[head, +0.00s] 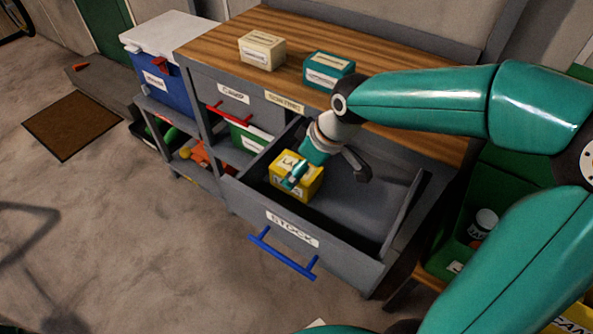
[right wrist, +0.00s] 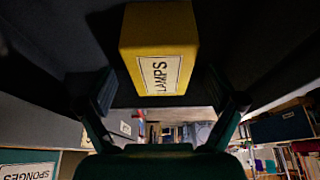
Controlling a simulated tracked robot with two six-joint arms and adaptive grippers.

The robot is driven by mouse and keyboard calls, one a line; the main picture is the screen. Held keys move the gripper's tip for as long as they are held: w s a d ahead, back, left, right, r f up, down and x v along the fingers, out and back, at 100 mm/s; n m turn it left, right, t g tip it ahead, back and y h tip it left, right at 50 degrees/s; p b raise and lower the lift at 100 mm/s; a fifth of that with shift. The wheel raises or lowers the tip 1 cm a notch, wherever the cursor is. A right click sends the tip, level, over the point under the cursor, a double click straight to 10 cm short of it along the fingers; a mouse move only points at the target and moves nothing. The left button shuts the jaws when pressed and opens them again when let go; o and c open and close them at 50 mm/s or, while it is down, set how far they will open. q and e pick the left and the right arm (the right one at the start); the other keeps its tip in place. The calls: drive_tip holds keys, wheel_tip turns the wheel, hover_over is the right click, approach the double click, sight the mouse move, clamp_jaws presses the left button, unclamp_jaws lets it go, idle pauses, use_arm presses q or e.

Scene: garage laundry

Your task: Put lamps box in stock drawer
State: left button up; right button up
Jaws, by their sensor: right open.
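The yellow lamps box (head: 297,177) is inside the open stock drawer (head: 292,229), near its left end. In the right wrist view the lamps box (right wrist: 160,50) shows its LAMPS label. My right gripper (head: 325,170) is open over the drawer. One finger is in front of the box in the head view and the other is to its right. In the right wrist view the open fingers (right wrist: 166,100) are on either side of the box's lower end, with gaps visible. Whether the box rests fully on the drawer floor is hard to tell. My left gripper is not in view.
A cream box (head: 262,50) and a teal box (head: 328,71) stand on the wooden bench top (head: 215,45). A blue cooler with a white lid (head: 168,32) is at the left. The drawer's right part is empty. A blue handle (head: 283,254) projects from its front.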

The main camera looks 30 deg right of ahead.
drive_tip(key=p+v, duration=0.1)
drive_tip(key=v, duration=0.7)
